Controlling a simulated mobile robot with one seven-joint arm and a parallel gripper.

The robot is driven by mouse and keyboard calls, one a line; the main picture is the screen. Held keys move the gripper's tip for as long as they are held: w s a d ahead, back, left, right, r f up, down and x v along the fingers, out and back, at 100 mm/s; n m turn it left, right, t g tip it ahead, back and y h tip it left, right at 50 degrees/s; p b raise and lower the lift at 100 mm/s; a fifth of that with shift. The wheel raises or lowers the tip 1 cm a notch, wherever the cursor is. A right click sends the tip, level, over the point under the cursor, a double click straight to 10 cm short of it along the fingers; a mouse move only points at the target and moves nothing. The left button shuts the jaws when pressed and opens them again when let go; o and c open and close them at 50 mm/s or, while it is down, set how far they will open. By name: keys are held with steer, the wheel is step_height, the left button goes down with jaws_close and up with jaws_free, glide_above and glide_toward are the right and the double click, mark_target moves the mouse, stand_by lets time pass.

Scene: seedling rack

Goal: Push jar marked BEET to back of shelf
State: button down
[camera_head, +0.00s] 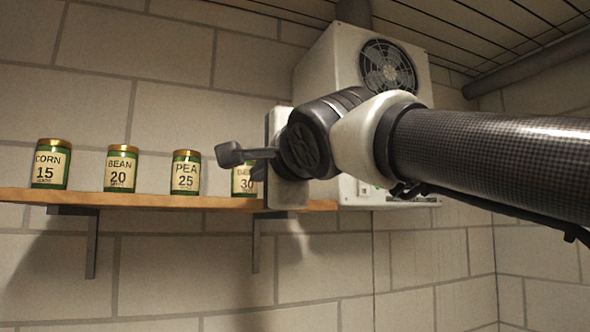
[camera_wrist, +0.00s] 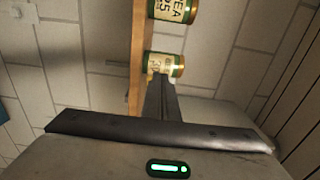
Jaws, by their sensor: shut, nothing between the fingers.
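The jar marked BEET (camera_head: 243,182) is green, with a pale label that reads "BE" and "30"; the rest of its name is covered. It stands upright near the right end of the wooden shelf (camera_head: 150,201), and my gripper hides its top and right side in the head view. It also shows in the wrist view (camera_wrist: 166,66), turned sideways, with a gold lid. My gripper (camera_head: 230,154) is shut and empty, in front of the jar's upper part. In the wrist view, the fingertips (camera_wrist: 161,80) overlap the jar's edge; I cannot tell whether they touch.
The jars marked PEA (camera_head: 186,172), BEAN (camera_head: 120,169) and CORN (camera_head: 50,165) stand in a row to the left, with gaps between them. A white fan unit (camera_head: 330,75) hangs on the wall at the right, behind my arm. A block wall stands behind the shelf.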

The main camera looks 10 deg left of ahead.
mark_target(246, 180)
steer(key=p+x, duration=0.1)
steer(key=x, duration=0.1)
steer(key=p+x, duration=0.2)
steer(key=x, duration=0.1)
steer(key=shift+w+a+r, duration=0.2)
steer(key=shift+w, duration=0.05)
steer(key=shift+w+a+f+p, duration=0.15)
steer(key=shift+w+f+p, duration=0.05)
steer(key=shift+w+p, duration=0.2)
steer(key=shift+a, duration=0.1)
